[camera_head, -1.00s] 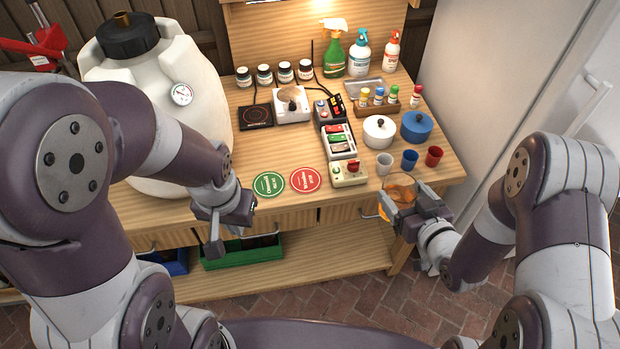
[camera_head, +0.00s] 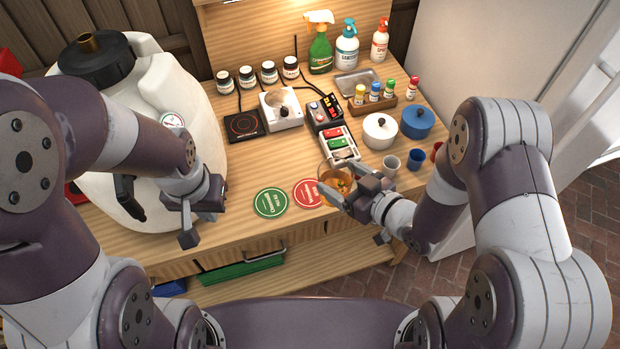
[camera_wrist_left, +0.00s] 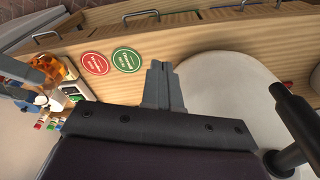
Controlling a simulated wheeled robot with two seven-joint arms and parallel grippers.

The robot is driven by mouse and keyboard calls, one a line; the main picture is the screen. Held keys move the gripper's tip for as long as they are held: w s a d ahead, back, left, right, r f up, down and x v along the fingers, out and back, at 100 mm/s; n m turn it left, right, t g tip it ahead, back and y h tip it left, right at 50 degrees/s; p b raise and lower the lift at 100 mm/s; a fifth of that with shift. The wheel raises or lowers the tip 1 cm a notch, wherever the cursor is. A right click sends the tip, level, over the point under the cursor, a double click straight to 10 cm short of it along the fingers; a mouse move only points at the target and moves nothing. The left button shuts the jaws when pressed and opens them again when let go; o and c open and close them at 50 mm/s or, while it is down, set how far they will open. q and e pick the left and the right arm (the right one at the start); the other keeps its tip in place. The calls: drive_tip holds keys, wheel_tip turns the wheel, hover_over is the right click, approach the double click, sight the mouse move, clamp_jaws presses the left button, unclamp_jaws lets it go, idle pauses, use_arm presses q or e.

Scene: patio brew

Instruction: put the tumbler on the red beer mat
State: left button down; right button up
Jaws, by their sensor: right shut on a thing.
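The tumbler (camera_head: 335,175) is clear with amber contents. My right gripper (camera_head: 345,190) is shut on it, at the table's front. The red beer mat (camera_head: 306,194) lies flat on the table just left of the tumbler, which overlaps the mat's right side in the head view. Whether the tumbler touches anything below cannot be told. The left wrist view also shows the red mat (camera_wrist_left: 95,63) and the amber tumbler (camera_wrist_left: 50,67) beside it. My left gripper (camera_head: 190,228) is empty, in front of the table's left part; its fingers (camera_wrist_left: 163,85) are together in the wrist view.
A green mat (camera_head: 270,202) lies left of the red one. A switch tray (camera_head: 342,148) is behind the tumbler. A grey cup (camera_head: 391,165), a blue cup (camera_head: 415,158) and two lidded pots stand to the right. A large white keg (camera_head: 200,110) stands at the left.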

sight(323, 174)
drive_tip(key=x, duration=0.3)
drive_tip(key=f+x, duration=0.1)
drive_tip(key=x, duration=0.2)
drive_tip(key=f+x, duration=0.1)
drive_tip(key=x, duration=0.2)
drive_tip(key=shift+s+f, duration=0.2)
wheel_tip(323, 174, down, 4)
drive_tip(key=shift+s+d+r+p, duration=0.1)
drive_tip(key=shift+r+p, duration=0.1)
drive_tip(key=shift+p, duration=0.2)
drive_tip(key=shift+f, duration=0.3)
drive_tip(key=o, duration=1.5)
drive_tip(key=shift+r, duration=0.2)
drive_tip(key=b+v, duration=0.2)
drive_tip(key=v, duration=1)
drive_tip(key=w+d+r+m+g+h, duration=0.2)
drive_tip(key=w+d+g+h, duration=0.1)
drive_tip(key=w+d+h, duration=0.3)
drive_tip(key=s+d+r+m+g+h, duration=0.1)
drive_tip(key=s+r+m+g, duration=0.1)
drive_tip(key=s, duration=0.2)
drive_tip(key=s+d+r+m+g+h, duration=0.1)
drive_tip(key=s+r+m+g, duration=0.1)
drive_tip(key=s, duration=0.3)
drive_tip(key=s+d+r+m+g+h, duration=0.1)
drive_tip(key=s+r+m+g, duration=0.1)
drive_tip(key=s+r, duration=0.2)
drive_tip(key=shift+s+d+r+g+h, duration=0.1)
drive_tip(key=shift+s+r+g+h, duration=0.1)
drive_tip(key=shift+g+h, duration=0.1)
